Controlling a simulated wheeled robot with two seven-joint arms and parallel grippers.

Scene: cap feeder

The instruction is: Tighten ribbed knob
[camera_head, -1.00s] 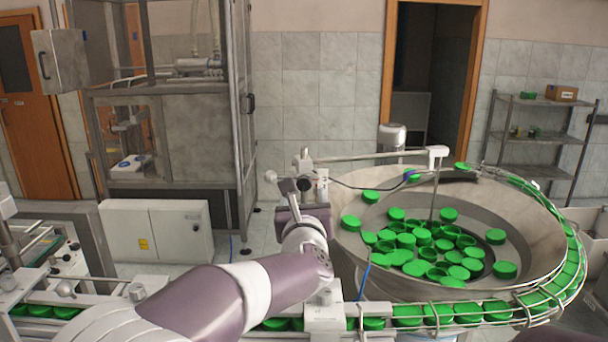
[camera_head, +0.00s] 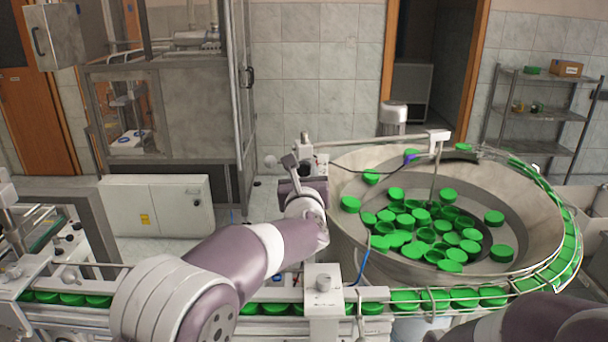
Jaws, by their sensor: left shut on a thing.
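My left gripper (camera_head: 291,170) is at the clamp post (camera_head: 306,148) beside the left rim of the feeder bowl. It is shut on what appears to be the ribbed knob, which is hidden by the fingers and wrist.
The large metal bowl (camera_head: 352,222) holds many loose green caps (camera_head: 424,234). A railed chute (camera_head: 565,262) with caps curves around its right side. The conveyor rail (camera_head: 385,292) runs across the front. A white cabinet (camera_head: 155,205) and a framed machine (camera_head: 165,110) stand at left.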

